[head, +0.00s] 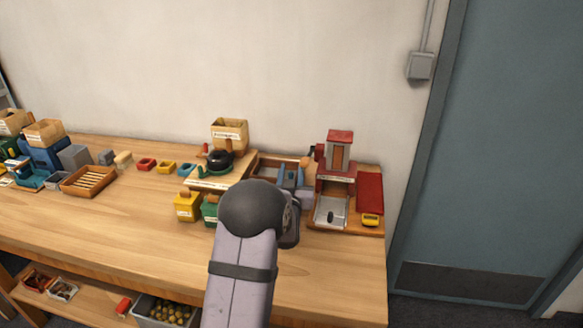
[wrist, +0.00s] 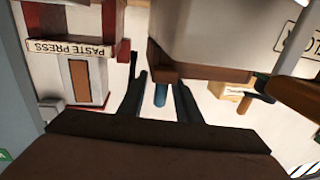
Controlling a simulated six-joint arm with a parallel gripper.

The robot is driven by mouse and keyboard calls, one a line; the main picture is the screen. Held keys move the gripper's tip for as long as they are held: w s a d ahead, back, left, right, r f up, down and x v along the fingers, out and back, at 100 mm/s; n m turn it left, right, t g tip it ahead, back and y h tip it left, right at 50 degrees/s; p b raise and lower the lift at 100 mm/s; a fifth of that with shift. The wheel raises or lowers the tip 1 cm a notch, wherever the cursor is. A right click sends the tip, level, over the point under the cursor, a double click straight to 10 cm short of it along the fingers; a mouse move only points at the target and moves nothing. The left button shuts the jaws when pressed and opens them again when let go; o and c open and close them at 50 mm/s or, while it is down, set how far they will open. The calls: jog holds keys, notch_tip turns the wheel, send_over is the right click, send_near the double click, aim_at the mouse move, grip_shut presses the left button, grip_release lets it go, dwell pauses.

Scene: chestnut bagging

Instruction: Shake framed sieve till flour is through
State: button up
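In the wrist view, the two dark fingers of my gripper (wrist: 161,100) stand apart. A short blue peg (wrist: 160,94) shows between them, with a gap on each side. The peg is below a brown wooden rim (wrist: 205,72) under a pale grey box (wrist: 215,35); I cannot tell whether this is the framed sieve. In the head view, a wooden-framed station (head: 268,159) with blue-grey parts (head: 286,176) stands just beyond my wrist. My arm hides its front and my fingertips there. No flour can be made out in either view.
A red-topped paste press (head: 338,152) stands close on the right, and also shows in the wrist view (wrist: 85,80). Yellow (head: 187,206) and green (head: 210,210) boxes stand left of my arm. The front table is clear.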

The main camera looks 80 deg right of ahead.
aim_at(293, 164)
jog(key=shift+w+d, duration=0.1)
jog(key=shift+d, duration=0.6)
grip_shut()
jog(key=shift+d+f+b, duration=0.2)
jog(key=shift+d+b, duration=0.3)
jog(key=shift+d, duration=0.15)
jog(key=shift+d+r, duration=0.15)
jog(key=shift+d, duration=0.45)
grip_release()
